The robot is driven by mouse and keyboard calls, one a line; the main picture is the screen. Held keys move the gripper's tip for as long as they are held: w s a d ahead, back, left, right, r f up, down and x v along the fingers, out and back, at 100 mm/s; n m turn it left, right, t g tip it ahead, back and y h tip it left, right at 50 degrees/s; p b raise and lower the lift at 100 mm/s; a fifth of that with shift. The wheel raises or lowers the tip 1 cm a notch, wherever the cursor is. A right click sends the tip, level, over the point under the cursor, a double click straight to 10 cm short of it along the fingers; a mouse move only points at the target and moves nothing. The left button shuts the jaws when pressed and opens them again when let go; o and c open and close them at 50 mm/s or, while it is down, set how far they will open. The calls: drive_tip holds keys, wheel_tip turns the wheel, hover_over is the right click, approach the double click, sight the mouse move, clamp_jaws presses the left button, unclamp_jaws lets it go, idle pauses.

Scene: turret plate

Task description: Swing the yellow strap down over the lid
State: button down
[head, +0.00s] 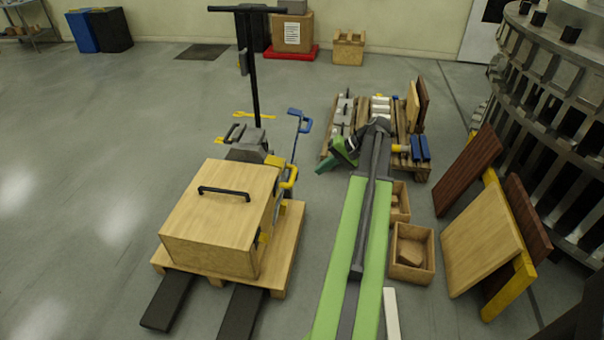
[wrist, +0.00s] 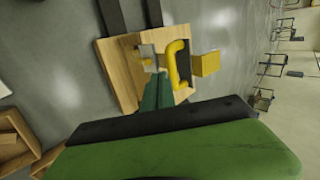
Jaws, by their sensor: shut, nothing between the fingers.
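A wooden crate with a flat lid (head: 215,210) sits on a pallet, and a black handle lies across the lid. The yellow strap (head: 290,178) is a thick loop at the crate's back right corner, off the lid's top. It also shows in the wrist view (wrist: 178,60), just beyond my fingers. My gripper (head: 322,167) has green fingers, which reach toward the crate's right side in the wrist view (wrist: 158,88). They are shut and empty, apart from the strap in the head view.
The pallet (head: 290,245) rests on dark forks (head: 168,300) of a pallet jack with a tall black post (head: 253,80). Open bins (head: 412,252) and leaning boards (head: 480,245) stand to the right. Floor to the left is clear.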

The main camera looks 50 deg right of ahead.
drive_tip(key=s+d+r+t, duration=0.1)
drive_tip(key=s+d, duration=0.2)
drive_tip(key=d, duration=0.1)
drive_tip(key=w+a+r+b+x, duration=0.1)
drive_tip(key=r+b+x, duration=0.1)
drive_tip(key=b+x, duration=0.5)
drive_tip(key=w+a+f, duration=0.2)
drive_tip(key=w+f, duration=0.2)
drive_tip(key=shift+a+m, duration=0.25)
drive_tip(key=shift+m, duration=0.15)
